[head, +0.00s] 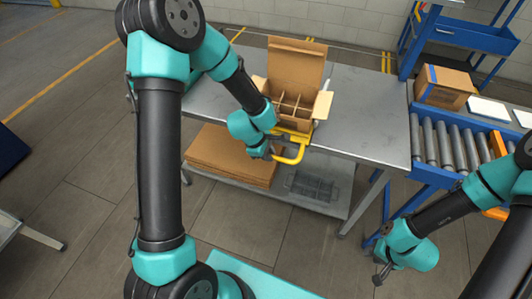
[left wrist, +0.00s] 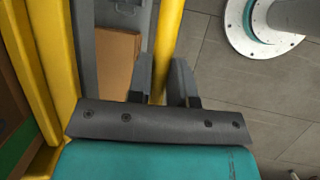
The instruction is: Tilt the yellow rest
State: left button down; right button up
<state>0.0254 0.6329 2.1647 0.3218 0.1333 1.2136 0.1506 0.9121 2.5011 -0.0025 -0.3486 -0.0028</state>
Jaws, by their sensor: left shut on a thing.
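The yellow rest (head: 302,150) is at the front edge of the grey table, under an open cardboard box (head: 293,110) with dividers. A looped yellow handle sticks out from it over the edge. My left gripper (head: 272,155) is at the left end of this handle. In the left wrist view, the fingers of my left gripper (left wrist: 168,85) are on both sides of a yellow bar (left wrist: 168,35) and shut on it. The box's cells look empty from here. My right gripper (head: 379,275) is low at the right, away from the rest, its fingers too small to read.
The grey table (head: 370,115) is clear right of the box. Its lower shelf holds flat cardboard (head: 232,155) and a dark wire tray (head: 310,186). A roller conveyor (head: 450,145) stands at the right, with a closed carton (head: 444,86) behind it.

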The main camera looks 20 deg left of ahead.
pick_arm(q)
jog(key=c, duration=1.2)
grip_release()
jog(key=shift+s+f, duration=0.35)
jog(key=shift+s, duration=0.15)
jog(key=shift+o, duration=0.8)
jog(key=shift+w+r, duration=0.1)
jog(key=shift+w, duration=0.05)
jog(key=shift+r, duration=0.15)
jog(key=v, duration=1.7)
jog(key=shift+w+a+r, duration=0.1)
